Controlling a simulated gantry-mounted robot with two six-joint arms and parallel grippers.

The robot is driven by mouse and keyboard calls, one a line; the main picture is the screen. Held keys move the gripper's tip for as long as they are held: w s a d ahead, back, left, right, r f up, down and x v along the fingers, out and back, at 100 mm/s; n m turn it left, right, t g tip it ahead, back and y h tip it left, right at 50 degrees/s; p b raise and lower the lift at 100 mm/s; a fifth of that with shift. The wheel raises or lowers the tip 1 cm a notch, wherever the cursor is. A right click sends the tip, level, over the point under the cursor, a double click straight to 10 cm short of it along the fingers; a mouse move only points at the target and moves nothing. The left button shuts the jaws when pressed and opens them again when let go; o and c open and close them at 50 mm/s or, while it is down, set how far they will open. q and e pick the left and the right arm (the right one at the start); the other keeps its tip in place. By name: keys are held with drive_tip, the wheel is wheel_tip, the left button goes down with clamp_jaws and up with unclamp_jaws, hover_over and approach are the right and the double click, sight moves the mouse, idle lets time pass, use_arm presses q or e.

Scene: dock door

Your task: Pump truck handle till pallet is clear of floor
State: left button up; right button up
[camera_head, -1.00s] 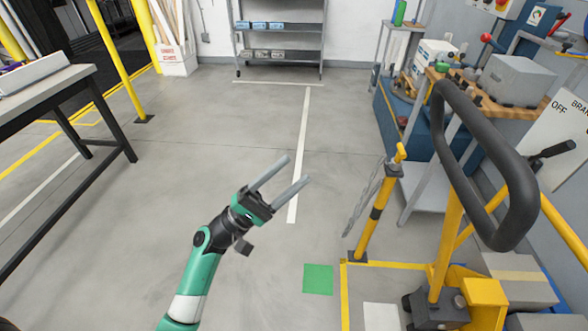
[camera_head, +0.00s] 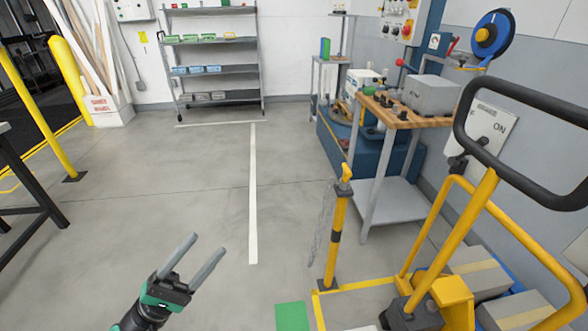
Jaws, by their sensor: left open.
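The yellow pallet truck (camera_head: 440,295) stands at the lower right. Its handle (camera_head: 490,165) is a black loop on a yellow shaft, leaning to the upper right. Cartons (camera_head: 480,262) sit behind the truck at the right edge. I cannot make out the pallet or its gap to the floor. My left gripper (camera_head: 206,247) is at the lower left of centre, its two grey fingers apart and empty. In the picture it is well left of the truck and touches nothing. My right gripper is not in view.
A short yellow post (camera_head: 338,235) stands left of the truck. A green floor square (camera_head: 294,316) lies beside a yellow line. A wooden-topped workbench (camera_head: 400,112) stands behind, and a shelf rack (camera_head: 212,56) at the back wall. The middle floor is clear.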

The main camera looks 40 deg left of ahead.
use_arm(q)
drive_tip(key=w+d+r+m+g+h+p, duration=0.3)
drive_tip(key=d+r+m+h+p, duration=0.3)
drive_tip(key=d+r, duration=0.5)
drive_tip(key=w+d+r+m+g+h+p, duration=0.35)
drive_tip(key=d+r+m+p, duration=0.45)
drive_tip(key=r, duration=0.6)
drive_tip(key=w+d+r+m+g+h+p, duration=0.35)
drive_tip(key=d+r+m+h+p, duration=0.35)
drive_tip(key=r, duration=0.6)
drive_tip(key=s+d+r+m+t+y+p, duration=0.1)
drive_tip(key=d+r+m+t+y, duration=0.25)
drive_tip(key=r, duration=0.85)
drive_tip(key=s+a+r+n+t+y+p, duration=0.1)
drive_tip(key=a+r+n+t+y, duration=0.1)
drive_tip(key=a+r+t+y, duration=0.45)
drive_tip(key=s+a+r+n+t+y+p, duration=0.1)
drive_tip(key=a+r+n+t+y, duration=0.15)
drive_tip(key=a+y, duration=0.45)
wheel_tip(320, 180, up, 35)
drive_tip(key=d+y+p, duration=0.1)
drive_tip(key=d+p, duration=0.1)
drive_tip(key=p, duration=3.4)
drive_tip(key=shift+w+d, duration=0.15)
drive_tip(key=shift+w, duration=0.25)
